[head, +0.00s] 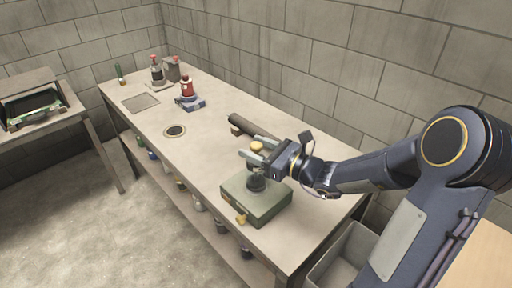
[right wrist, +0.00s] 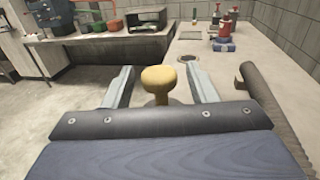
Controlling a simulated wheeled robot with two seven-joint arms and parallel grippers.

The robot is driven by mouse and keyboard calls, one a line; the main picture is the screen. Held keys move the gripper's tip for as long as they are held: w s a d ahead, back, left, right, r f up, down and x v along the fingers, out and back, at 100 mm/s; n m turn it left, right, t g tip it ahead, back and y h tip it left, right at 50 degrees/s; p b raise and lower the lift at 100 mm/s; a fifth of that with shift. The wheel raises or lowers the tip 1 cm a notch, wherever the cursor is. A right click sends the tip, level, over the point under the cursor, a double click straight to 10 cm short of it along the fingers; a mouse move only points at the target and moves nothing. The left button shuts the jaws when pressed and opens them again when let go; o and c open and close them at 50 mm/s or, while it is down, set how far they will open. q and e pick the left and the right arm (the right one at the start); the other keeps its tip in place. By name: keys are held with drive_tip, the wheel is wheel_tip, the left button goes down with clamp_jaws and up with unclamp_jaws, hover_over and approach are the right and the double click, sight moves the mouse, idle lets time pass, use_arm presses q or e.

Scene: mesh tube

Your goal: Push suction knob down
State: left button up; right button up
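The yellow suction knob (head: 257,147) has a round, mushroom-like top and stands upright between the fingers of my right gripper (head: 256,148). In the right wrist view, the knob (right wrist: 158,82) sits roughly midway between the two grey fingers (right wrist: 161,84), with a gap on each side. My right gripper is open, level and low over the near part of the bench. The knob's lower part is hidden by the gripper body. My left gripper is not in view.
A green box (head: 268,207) with a dark round part on top is under the right wrist. A dark tube (head: 247,126) lies beside the fingers. A red bottle (head: 187,87) and round drain (head: 174,131) are farther along the bench (head: 140,125); the middle is clear.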

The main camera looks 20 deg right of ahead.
drive_tip(key=shift+r, duration=0.1)
drive_tip(key=v, duration=0.8)
drive_tip(key=shift+a, duration=0.1)
idle(0.3)
